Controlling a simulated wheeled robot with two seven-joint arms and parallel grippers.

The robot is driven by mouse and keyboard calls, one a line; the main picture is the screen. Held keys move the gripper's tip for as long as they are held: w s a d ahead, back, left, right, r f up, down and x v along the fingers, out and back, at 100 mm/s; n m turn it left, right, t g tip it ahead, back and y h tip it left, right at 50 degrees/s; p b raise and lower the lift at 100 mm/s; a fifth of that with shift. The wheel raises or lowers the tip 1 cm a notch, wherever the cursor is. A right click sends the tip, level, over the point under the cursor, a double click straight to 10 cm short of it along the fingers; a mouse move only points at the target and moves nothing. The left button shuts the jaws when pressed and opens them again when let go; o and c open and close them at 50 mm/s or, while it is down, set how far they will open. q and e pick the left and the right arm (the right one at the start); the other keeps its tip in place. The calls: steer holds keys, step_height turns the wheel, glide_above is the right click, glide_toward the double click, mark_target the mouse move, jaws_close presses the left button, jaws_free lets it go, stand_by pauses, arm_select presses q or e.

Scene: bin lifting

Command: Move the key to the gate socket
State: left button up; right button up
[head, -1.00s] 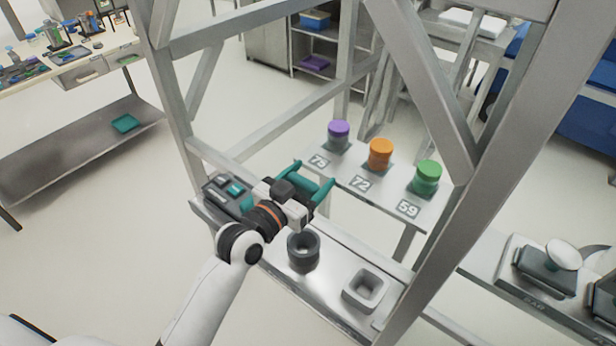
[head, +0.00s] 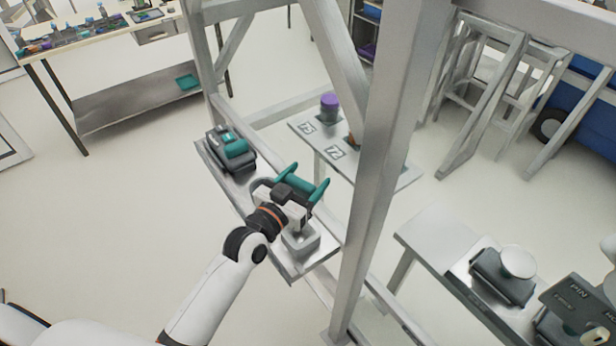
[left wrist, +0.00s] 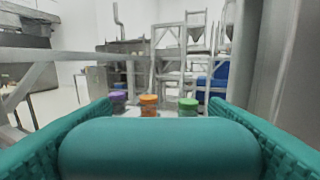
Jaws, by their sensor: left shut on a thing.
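My left gripper (head: 303,184) is shut on a smooth teal cylinder (left wrist: 160,148), held crosswise between its two teal fingers. I take this cylinder for the key, though no label shows. It is held in the air above a metal shelf. A grey square socket (head: 312,246) stands on the shelf just below the wrist, partly covered by it. I cannot tell which is the gate socket. The held cylinder touches neither, as far as I can see. My right gripper is not in view.
A metal frame post (head: 385,170) stands upright right of the gripper. A dark box with teal parts (head: 232,150) sits at the shelf's far end. Behind, a numbered shelf bears a purple-lidded jar (head: 329,106); orange (left wrist: 149,104) and green (left wrist: 188,105) ones show in the wrist view.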

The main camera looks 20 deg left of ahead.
arm_select(q)
steer(key=shift+w+a+f+b, duration=0.1)
steer(key=shift+a+f+b, duration=0.15)
steer(key=shift+f+b, duration=0.2)
steer(key=shift+w+a+f+b, duration=0.1)
steer(key=shift+a+f+b, duration=0.1)
steer(key=shift+f+b, duration=0.25)
steer(key=shift+f, duration=0.45)
steer(key=f+b, duration=0.5)
steer(key=shift+s+d, duration=0.1)
steer(key=shift+d, duration=0.1)
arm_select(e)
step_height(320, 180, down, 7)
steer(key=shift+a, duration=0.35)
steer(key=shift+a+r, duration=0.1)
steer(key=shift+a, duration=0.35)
arm_select(q)
steer(key=shift+f, duration=0.3)
steer(key=shift+f, duration=0.1)
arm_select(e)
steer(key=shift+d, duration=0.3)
arm_select(q)
steer(key=shift+f+b, duration=1.4)
steer(key=shift+f, duration=0.6)
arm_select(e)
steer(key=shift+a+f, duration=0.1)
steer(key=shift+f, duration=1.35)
